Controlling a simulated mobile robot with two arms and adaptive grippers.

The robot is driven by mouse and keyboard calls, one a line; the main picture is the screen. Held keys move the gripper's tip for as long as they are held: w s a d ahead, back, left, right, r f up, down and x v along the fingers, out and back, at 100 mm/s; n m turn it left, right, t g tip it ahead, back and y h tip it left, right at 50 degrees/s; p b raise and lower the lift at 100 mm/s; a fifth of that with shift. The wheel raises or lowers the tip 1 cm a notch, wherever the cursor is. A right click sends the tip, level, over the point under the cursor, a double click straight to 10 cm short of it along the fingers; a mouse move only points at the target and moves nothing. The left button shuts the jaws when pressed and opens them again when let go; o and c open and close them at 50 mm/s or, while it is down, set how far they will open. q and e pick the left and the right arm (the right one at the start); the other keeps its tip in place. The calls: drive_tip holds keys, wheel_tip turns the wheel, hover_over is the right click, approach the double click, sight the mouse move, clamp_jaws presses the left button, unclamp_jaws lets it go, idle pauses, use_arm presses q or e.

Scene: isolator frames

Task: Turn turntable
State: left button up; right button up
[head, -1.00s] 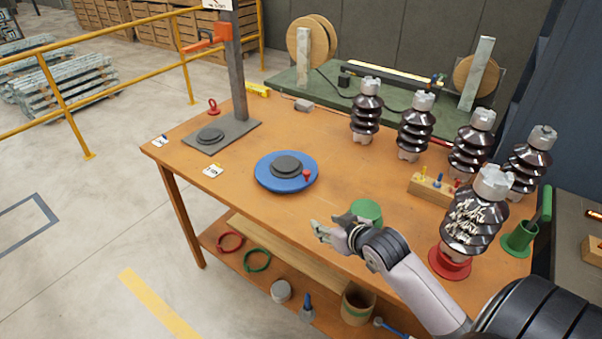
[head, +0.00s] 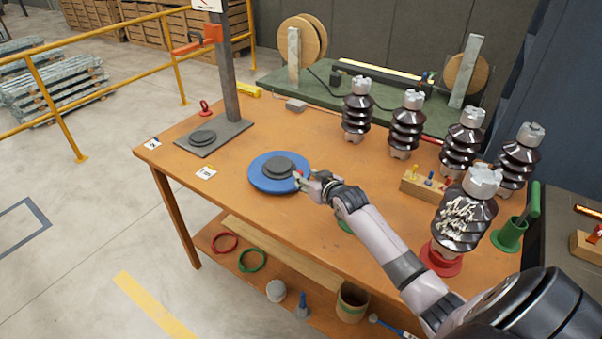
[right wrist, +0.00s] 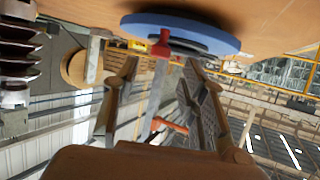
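The turntable (head: 260,181) is a blue disc with a dark grey round plate (head: 279,165) at its middle, lying on the orange-brown workbench. A small red knob stands on its rim. In the right wrist view the blue disc (right wrist: 205,37) is at the top, upside down, and the red knob (right wrist: 163,44) shows between the fingertips. My right gripper (head: 303,180) is at the right edge of the disc, beside the knob. Its fingers (right wrist: 162,68) are apart and empty. In the head view it partly covers the knob. My left gripper is not in view.
A dark press stand (head: 232,70) stands at the bench's back left. Several ribbed insulators (head: 357,112) line the right side; a chipped one (head: 464,222) stands on a red base (head: 440,262). A wooden block with pegs (head: 425,188) lies between. Bench around the disc's left is clear.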

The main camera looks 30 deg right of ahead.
sight(301, 173)
drive_tip(key=shift+x, duration=2.45)
clamp_jaws()
